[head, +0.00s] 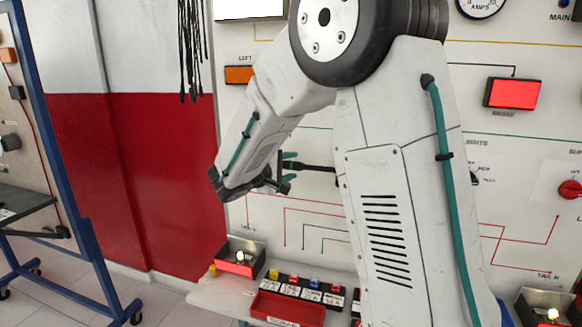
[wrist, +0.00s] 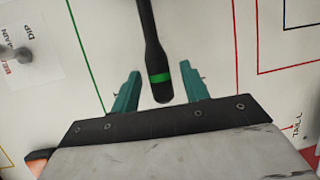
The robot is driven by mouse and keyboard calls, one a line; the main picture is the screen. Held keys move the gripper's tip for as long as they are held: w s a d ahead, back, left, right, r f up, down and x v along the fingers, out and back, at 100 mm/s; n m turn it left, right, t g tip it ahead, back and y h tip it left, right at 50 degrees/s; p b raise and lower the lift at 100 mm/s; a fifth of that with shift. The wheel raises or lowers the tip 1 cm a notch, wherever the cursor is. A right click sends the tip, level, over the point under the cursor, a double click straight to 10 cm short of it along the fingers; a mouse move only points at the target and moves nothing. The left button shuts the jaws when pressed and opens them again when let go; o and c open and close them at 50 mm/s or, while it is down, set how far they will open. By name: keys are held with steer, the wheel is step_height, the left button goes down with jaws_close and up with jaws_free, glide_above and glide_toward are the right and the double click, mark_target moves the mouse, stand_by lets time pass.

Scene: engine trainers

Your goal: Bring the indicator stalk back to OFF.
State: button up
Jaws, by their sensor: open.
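The indicator stalk (wrist: 151,45) is a black rod with a green band near its rounded tip. In the wrist view it comes down from the top edge, and its tip lies between the two teal fingers of my gripper (wrist: 159,76). My gripper is open, with a visible gap on each side of the stalk. In the head view my gripper (head: 288,171) is in front of the white panel, and the dark stalk (head: 318,168) reaches toward it from the right. The stalk's base is hidden behind my arm, and I cannot read its position markings.
The white trainer panel (head: 310,225) has an orange LEFT lamp (head: 239,75), a lit red BRAKE lamp (head: 513,94) and a red knob (head: 569,189). A DIP/MAIN switch (wrist: 20,53) shows in the wrist view. A red scrap tray (head: 287,308) is on the shelf below.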

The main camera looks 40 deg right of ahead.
steer(key=f+v, duration=0.1)
steer(key=v, duration=0.5)
steer(key=shift+a+r, duration=0.35)
steer(key=shift+r, duration=0.2)
steer(key=shift+s, duration=0.1)
steer(key=s+a+f+m+g+y, duration=0.1)
steer(key=s+f+g+y, duration=0.25)
steer(key=s, duration=0.55)
steer(key=s+a+f+g+y, duration=0.1)
steer(key=s+f+g+y, duration=0.25)
steer(key=s, duration=0.55)
steer(key=s+a+r+m+t+y, duration=0.1)
steer(key=s+a+r+t+y, duration=0.1)
steer(key=s+a+y, duration=0.2)
steer(key=s+a+r+m+t+y, duration=0.1)
steer(key=s+a+y, duration=0.3)
steer(key=s, duration=0.7)
steer(key=shift+a+r+m+t+y, duration=0.4)
steer(key=shift+a+m, duration=0.1)
steer(key=shift+a, duration=0.05)
steer(key=shift+s, duration=0.1)
